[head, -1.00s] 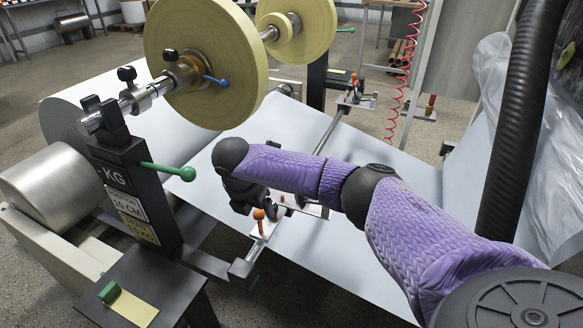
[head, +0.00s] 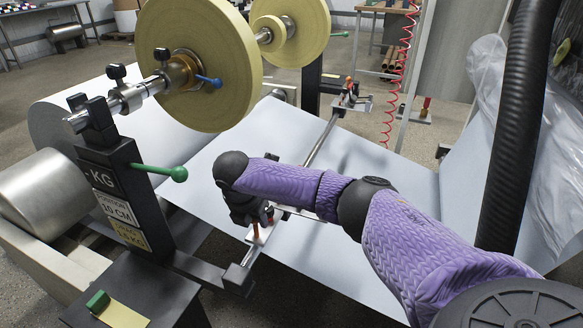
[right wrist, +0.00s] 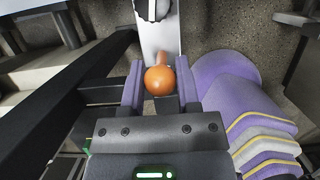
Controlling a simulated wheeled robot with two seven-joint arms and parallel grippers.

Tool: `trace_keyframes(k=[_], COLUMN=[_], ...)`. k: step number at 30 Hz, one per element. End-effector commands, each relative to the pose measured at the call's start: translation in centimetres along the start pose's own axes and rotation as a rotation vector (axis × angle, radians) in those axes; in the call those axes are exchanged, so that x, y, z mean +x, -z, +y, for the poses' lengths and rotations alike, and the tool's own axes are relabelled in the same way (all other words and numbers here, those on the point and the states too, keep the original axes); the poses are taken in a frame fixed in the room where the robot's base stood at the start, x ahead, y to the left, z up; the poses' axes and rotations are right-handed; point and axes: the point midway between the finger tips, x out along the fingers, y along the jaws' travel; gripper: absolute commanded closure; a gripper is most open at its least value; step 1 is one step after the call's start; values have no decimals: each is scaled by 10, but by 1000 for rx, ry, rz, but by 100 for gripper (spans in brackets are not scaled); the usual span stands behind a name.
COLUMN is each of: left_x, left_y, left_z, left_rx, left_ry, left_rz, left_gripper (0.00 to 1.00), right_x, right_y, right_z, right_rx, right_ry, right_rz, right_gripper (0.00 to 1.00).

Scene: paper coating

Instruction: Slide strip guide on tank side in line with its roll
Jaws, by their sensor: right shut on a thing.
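The near strip guide (head: 262,237) is a pale plate on a metal rail (head: 322,139), with an orange ball handle. My right gripper (head: 258,222) is over it, mostly hidden under my wrist in the head view. In the right wrist view the orange ball (right wrist: 159,80) sits between the two purple fingers, which are shut on it; the guide's metal plate (right wrist: 160,38) extends beyond. The near yellow roll (head: 205,65) hangs on a shaft above the white sheet, up and left of the guide. My left gripper is not in view.
A second guide (head: 350,98) with an orange handle stands at the rail's far end, below the far yellow roll (head: 291,30). A black post (head: 122,200) with a green-knobbed lever (head: 178,174) stands left of my gripper. White sheet (head: 330,260) spreads beneath.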

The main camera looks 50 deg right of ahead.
Motion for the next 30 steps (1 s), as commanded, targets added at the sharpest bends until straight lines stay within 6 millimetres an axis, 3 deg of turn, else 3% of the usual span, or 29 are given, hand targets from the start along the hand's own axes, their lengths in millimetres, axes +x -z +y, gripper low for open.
trace_keyframes(k=[15, 30], left_x=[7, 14], left_y=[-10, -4], left_z=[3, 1], left_rx=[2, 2], left_ry=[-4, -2], left_rz=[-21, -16], left_gripper=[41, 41], right_x=[6, 10], right_y=[-15, -29], right_z=[0, 0], right_rx=[1, 1], right_ry=[1, 0], right_rz=[-1, -1], right_gripper=[100, 100])
